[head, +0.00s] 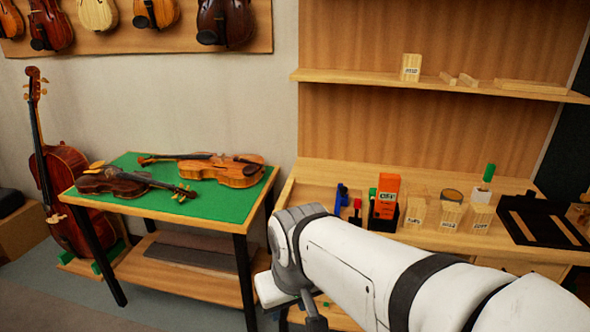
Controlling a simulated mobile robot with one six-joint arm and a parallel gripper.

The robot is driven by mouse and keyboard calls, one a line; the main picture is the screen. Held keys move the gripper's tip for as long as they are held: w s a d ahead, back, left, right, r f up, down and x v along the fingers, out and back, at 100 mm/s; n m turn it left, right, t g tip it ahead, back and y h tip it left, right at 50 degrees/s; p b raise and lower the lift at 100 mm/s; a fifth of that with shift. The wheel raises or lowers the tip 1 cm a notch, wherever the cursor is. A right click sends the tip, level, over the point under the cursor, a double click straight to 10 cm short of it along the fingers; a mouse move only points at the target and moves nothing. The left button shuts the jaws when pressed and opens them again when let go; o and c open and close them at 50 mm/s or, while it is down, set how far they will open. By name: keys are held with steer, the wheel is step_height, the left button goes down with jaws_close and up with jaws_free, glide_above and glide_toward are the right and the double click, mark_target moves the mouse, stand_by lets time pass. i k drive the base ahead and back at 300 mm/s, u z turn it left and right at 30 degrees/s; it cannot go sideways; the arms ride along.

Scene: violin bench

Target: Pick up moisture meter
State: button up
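The likely moisture meter is an orange device (387,193) with a small display-like panel. It stands upright in or behind a black holder (383,222) on the wooden bench. Its lower part is hidden by the holder. My white arm reaches in from the lower right and bends down in front of the bench, left of the orange device and apart from it.
Blue and red-handled tools (341,197) stand left of the orange device. Labelled wooden blocks (451,215) and a green-topped item (488,174) stand to its right, near a black case (543,220). A green-topped table (215,208) with two violins is at left. A shelf (350,76) hangs above.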

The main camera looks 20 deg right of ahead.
mark_target(386, 195)
steer(key=z, duration=0.4)
steer(key=i, duration=1.05)
steer(key=z, duration=0.85)
steer(key=k, duration=0.75)
steer(key=z, duration=0.1)
steer(key=i, duration=0.8)
steer(key=u, duration=0.1)
